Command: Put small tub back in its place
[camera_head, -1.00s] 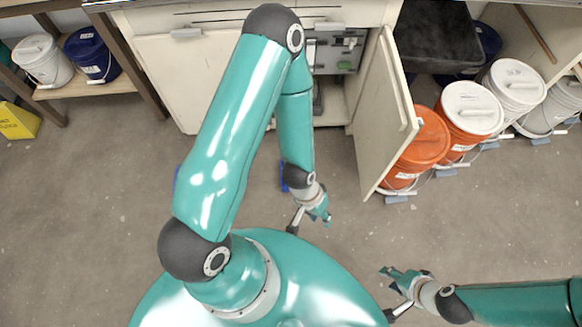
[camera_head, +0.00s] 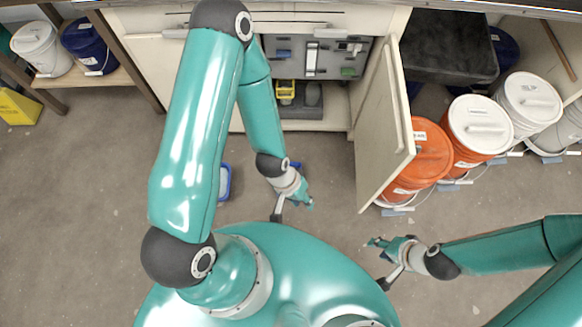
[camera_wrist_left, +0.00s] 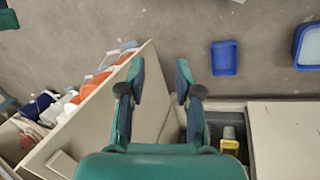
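A small blue tub (camera_wrist_left: 224,57) lies on the floor in the left wrist view, in front of the cabinet. In the head view only a blue edge of it (camera_head: 294,165) shows behind my left wrist. A larger blue tub with a pale inside (camera_wrist_left: 308,47) stands beside it; it also shows in the head view (camera_head: 226,182), partly behind my arm. My left gripper (camera_head: 306,202) is open and empty, apart from both tubs; its spread fingers show in the left wrist view (camera_wrist_left: 158,92). My right gripper (camera_head: 377,246) looks open and empty, above the floor at right.
The white cabinet stands open, with its door (camera_head: 388,125) jutting out to the right. A yellow item (camera_head: 286,92) and a dark one are inside it. Orange buckets (camera_head: 428,155) and white-lidded buckets (camera_head: 478,125) stand right of the door.

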